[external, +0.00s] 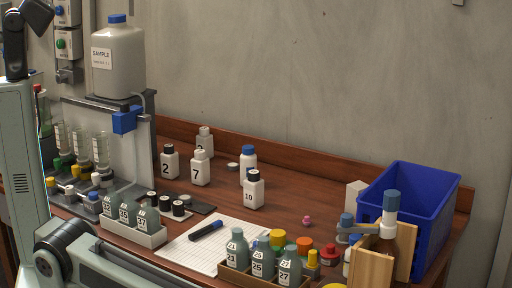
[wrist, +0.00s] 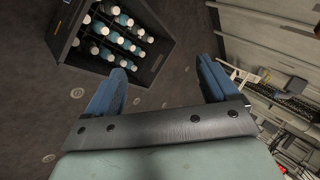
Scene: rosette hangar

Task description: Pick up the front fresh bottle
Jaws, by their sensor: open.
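My gripper (wrist: 160,72) shows only in the wrist view, open and empty, its two blue fingers wide apart over a dark floor. No label reading "fresh" is legible, so I cannot tell which bottle is meant. In the external view, grey-green numbered bottles stand in a wooden tray (external: 222,271) at the front, among them a bottle (external: 237,248) at its left end. Similar bottles (external: 124,214) stand in a white rack (external: 148,238) further left. White bottles marked 2 (external: 169,163), 7 (external: 200,169) and 10 (external: 253,190) stand upright on the table.
A blue bin (external: 428,190) stands at the right, behind a brown bottle (external: 389,222) with a blue cap. A marker (external: 206,231) lies on white paper (external: 186,250). In the wrist view, a dark crate (wrist: 158,27) holds several white-topped bottles. The table's middle (external: 300,190) has free room.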

